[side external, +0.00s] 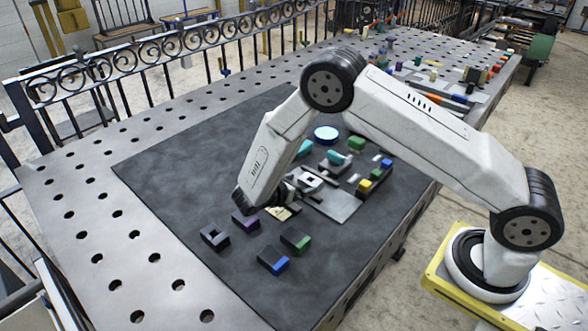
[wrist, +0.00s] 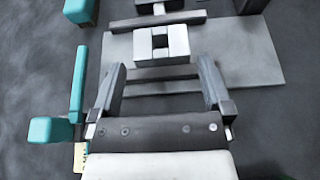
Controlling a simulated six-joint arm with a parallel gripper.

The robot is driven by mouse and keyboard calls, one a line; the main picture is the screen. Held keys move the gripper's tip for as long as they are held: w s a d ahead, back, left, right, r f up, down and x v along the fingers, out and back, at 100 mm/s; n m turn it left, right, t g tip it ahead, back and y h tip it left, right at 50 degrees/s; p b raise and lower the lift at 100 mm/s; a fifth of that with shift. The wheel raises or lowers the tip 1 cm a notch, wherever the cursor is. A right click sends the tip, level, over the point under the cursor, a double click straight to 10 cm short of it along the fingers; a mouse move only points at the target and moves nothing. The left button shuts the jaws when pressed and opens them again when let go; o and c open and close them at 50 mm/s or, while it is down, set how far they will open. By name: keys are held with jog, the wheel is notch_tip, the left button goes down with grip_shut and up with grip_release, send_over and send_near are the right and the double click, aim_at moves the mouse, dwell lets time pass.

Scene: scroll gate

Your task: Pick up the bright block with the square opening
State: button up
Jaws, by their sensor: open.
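The bright block with the square opening (wrist: 178,42) is white, with a dark square hole in its middle. In the wrist view it lies on a light grey plate (wrist: 265,70), just beyond my fingertips and roughly centred between them. In the side view the white block (side external: 311,180) shows near the plate's left end. My gripper (wrist: 162,66) is open, with nothing between its fingers. In the side view my gripper (side external: 286,193) is partly hidden by my wrist. I cannot tell its exact height above the plate.
A dark block with a square opening (side external: 214,236) lies at the left on the dark mat (side external: 165,165). Blue-ended (side external: 273,261), green-ended (side external: 295,240) and purple (side external: 246,220) blocks lie nearby.

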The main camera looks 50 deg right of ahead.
aim_at(309, 181)
jog(key=shift+x, duration=2.1)
jog(key=shift+r, duration=0.1)
grip_shut()
